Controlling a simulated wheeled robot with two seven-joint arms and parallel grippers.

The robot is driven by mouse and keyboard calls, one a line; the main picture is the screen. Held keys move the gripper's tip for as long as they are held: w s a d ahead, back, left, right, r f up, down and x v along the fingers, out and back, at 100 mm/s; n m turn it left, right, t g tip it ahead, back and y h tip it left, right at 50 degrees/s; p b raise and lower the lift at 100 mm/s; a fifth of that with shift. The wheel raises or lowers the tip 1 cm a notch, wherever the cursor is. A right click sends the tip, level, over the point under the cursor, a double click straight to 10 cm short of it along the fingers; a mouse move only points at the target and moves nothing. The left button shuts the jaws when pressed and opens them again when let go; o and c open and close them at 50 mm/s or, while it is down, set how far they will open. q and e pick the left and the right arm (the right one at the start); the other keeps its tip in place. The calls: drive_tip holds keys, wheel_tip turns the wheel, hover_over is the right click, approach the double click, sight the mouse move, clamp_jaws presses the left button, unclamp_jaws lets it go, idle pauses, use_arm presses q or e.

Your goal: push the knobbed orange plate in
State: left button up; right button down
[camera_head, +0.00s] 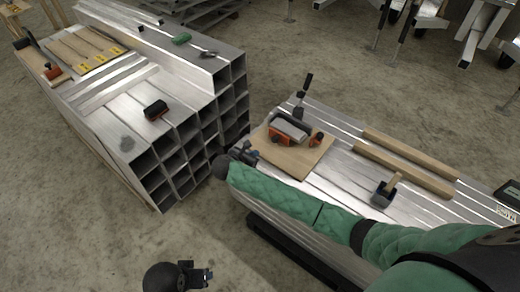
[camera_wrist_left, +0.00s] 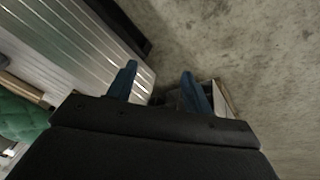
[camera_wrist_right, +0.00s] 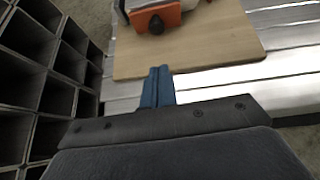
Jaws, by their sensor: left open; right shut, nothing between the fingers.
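The orange plate (camera_head: 278,140) with a dark knob is on the near end of a grey-and-black tool (camera_head: 291,129) on a wooden board (camera_head: 309,162). In the right wrist view the orange plate (camera_wrist_right: 175,18) and its dark knob (camera_wrist_right: 156,25) show at the top edge, cut off by the frame. My right gripper (camera_head: 246,152) is shut and empty at the left edge of the board; its blue fingertips (camera_wrist_right: 158,70) point toward the plate, with a gap of bare board between. My left gripper (camera_head: 208,276) is open and empty, low over the floor; its fingers (camera_wrist_left: 158,72) are apart.
The board lies on an aluminium bed with two wooden bars (camera_head: 405,163) and a mallet (camera_head: 385,190). A stack of square tubes (camera_head: 190,150) rises left, across a narrow gap.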

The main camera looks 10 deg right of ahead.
sight(276, 138)
drive_tip(key=x, duration=0.8)
drive_tip(key=shift+w+d+f+p, duration=0.15)
drive_tip(key=shift+w+d+p, duration=0.15)
drive_tip(key=shift+p, duration=0.1)
drive_tip(key=shift+w+d+f+p, duration=0.1)
drive_tip(key=shift+w+d+p, duration=0.2)
drive_tip(key=shift+w+d, duration=0.8)
use_arm(q)
drive_tip(key=shift+s+a+r+g+y, duration=0.15)
drive_tip(key=shift+s+a+r+y, duration=0.1)
drive_tip(key=shift+a+r, duration=0.35)
drive_tip(key=shift+s+a+r+g+y, duration=0.15)
drive_tip(key=shift+s+a+r, duration=0.1)
drive_tip(key=shift+a+r, duration=0.3)
use_arm(e)
drive_tip(key=shift+w+d, duration=0.2)
drive_tip(key=shift+d, duration=0.25)
use_arm(q)
drive_tip(key=shift+d+r, duration=0.1)
